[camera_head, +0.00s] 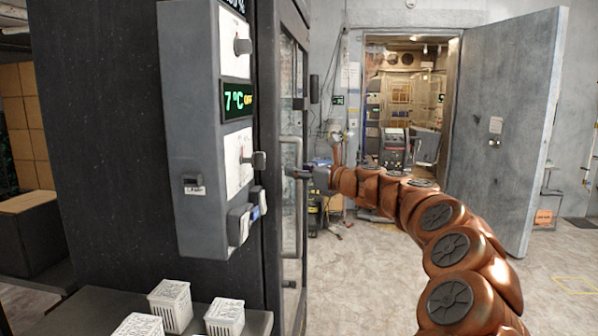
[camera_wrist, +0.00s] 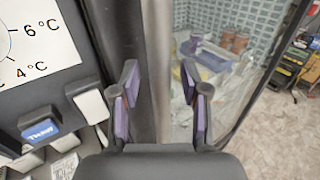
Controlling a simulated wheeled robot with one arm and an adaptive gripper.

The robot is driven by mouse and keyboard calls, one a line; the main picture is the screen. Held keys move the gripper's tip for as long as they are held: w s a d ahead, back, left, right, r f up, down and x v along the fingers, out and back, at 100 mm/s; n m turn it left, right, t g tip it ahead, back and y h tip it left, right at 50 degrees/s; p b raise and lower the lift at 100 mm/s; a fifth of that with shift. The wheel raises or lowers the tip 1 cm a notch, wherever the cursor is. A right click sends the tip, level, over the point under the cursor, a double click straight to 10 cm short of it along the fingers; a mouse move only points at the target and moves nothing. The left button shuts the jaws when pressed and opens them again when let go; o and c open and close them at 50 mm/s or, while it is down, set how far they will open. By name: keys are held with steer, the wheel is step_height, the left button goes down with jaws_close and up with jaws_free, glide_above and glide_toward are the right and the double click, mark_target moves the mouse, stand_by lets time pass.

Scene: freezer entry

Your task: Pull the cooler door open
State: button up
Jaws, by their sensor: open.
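The cooler is the dark cabinet at left in the head view, with a glass door (camera_head: 289,95) seen nearly edge-on. A pale vertical handle bar (camera_head: 299,225) runs down the door. The door looks closed. My gripper (camera_head: 300,174) is at the door, level with the handle's upper part. In the wrist view my gripper (camera_wrist: 160,92) is open, one finger on each side of a grey vertical strip that looks like the handle (camera_wrist: 158,50). I cannot tell whether the fingers touch it. Through the door glass (camera_wrist: 225,75) several items show on a shelf.
A grey control box (camera_head: 205,150) with knobs and a 7 °C display juts from the cabinet, left of my gripper. White baskets (camera_head: 170,305) stand on a low surface below it. A large grey door (camera_head: 505,130) stands open at right. Floor (camera_head: 355,290) before the cooler is clear.

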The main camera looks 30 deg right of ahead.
jaws_close()
stand_by(0.4)
